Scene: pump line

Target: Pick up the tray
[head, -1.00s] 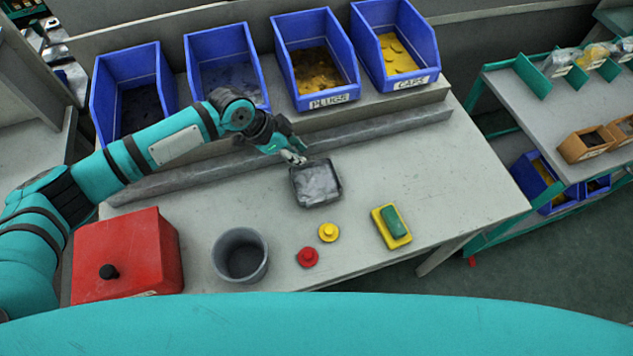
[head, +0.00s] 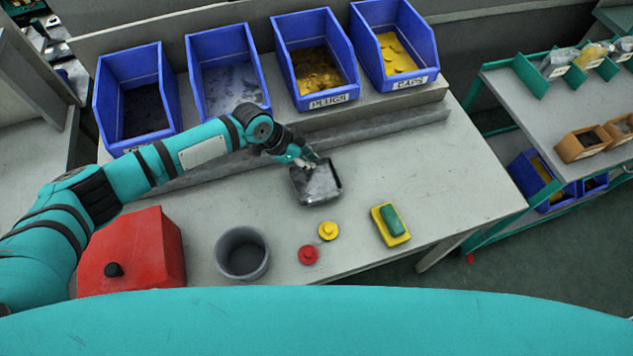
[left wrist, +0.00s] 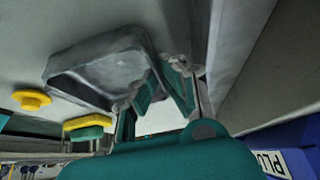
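The tray is a small dark-rimmed grey tray (head: 318,190) on the workbench, right of my left arm's end. It also shows in the left wrist view (left wrist: 100,68), where its inside looks bare. My left gripper (head: 309,163) is at the tray's far edge in the head view. In the left wrist view my left gripper (left wrist: 160,92) has its two fingers apart, close to the near rim of the tray. I cannot tell whether they touch it. My right gripper is in neither view.
Blue bins stand behind, including the plugs bin (head: 313,70) and caps bin (head: 398,50). A red box (head: 135,255), grey bucket (head: 242,254), red button (head: 308,254), yellow button (head: 328,230) and green-yellow sponge (head: 391,224) are in front. The bench right of the tray is clear.

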